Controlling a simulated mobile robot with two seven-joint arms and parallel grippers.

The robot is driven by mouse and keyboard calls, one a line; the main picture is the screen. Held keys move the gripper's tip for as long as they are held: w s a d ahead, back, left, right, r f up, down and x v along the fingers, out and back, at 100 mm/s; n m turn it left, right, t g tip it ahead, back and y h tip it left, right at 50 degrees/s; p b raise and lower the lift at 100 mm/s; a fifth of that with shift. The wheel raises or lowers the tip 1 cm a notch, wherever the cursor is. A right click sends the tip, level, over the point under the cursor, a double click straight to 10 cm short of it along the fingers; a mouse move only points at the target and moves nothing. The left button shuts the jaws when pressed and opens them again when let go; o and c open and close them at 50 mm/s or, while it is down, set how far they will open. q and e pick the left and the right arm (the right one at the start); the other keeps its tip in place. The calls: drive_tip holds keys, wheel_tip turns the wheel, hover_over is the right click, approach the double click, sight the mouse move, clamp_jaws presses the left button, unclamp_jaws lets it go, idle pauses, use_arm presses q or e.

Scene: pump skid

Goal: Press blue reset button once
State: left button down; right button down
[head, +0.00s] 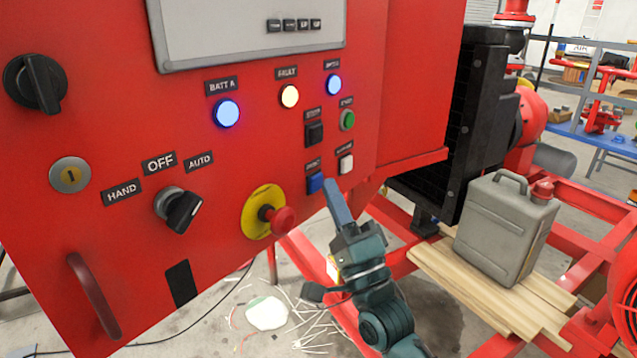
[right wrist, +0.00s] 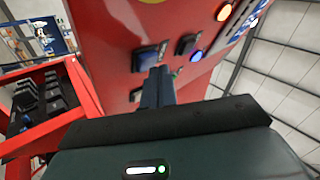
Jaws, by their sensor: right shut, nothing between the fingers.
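The blue reset button (head: 315,182) is a square button under a small black label on the red control panel (head: 130,130), low and right of centre. My right gripper (head: 331,185) is shut and empty, with its fingertips close beside the right edge of the blue button. In the right wrist view the shut fingers (right wrist: 158,72) point at the panel, just below the blue button (right wrist: 147,58). I cannot tell whether they touch it. My left gripper is not in view.
A white button (head: 346,163), a black button (head: 314,133) and a green button (head: 347,120) sit near the blue one. A red emergency stop (head: 279,219) on a yellow disc protrudes to the left. A grey jerrycan (head: 506,228) stands on wooden planks (head: 490,285) at right.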

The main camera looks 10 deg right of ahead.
drive_tip(key=shift+w+a, duration=0.3)
drive_tip(key=shift+w, duration=0.05)
idle(0.7)
drive_tip(key=shift+s+d, duration=0.55)
drive_tip(key=shift+s, duration=0.1)
drive_tip(key=shift+d, duration=0.1)
drive_tip(key=s+d, duration=0.1)
drive_tip(key=s, duration=0.1)
drive_tip(key=s+d+p, duration=0.1)
drive_tip(key=d, duration=0.1)
drive_tip(key=shift+s, duration=0.4)
idle(0.7)
